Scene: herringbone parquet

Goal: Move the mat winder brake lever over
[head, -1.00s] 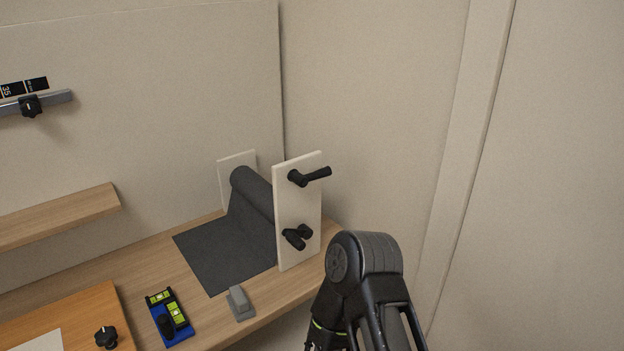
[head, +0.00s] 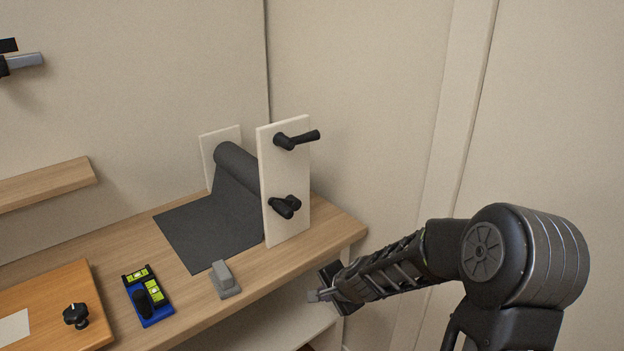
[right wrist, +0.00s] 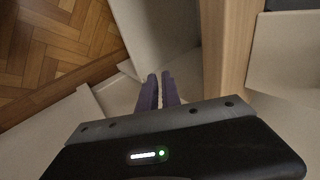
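The mat winder has a pale upright side plate (head: 285,180) at the right end of the table. A dark grey mat (head: 205,228) comes off its roll (head: 238,165). On the plate's outer face are two black levers. The upper lever (head: 298,139) points right and slightly up. The lower, stubbier lever (head: 286,206) sits below it. The pictures do not label which is the brake. My right gripper (head: 318,295) is below and right of the plate, near the table edge, touching neither lever. In the right wrist view its fingers (right wrist: 161,90) are close together and empty.
A grey block (head: 225,280), a blue holder with yellow-green levels (head: 148,295) and an orange board with a black knob (head: 76,315) lie on the table. A wooden shelf (head: 45,185) is on the left wall. The space right of the winder plate is free.

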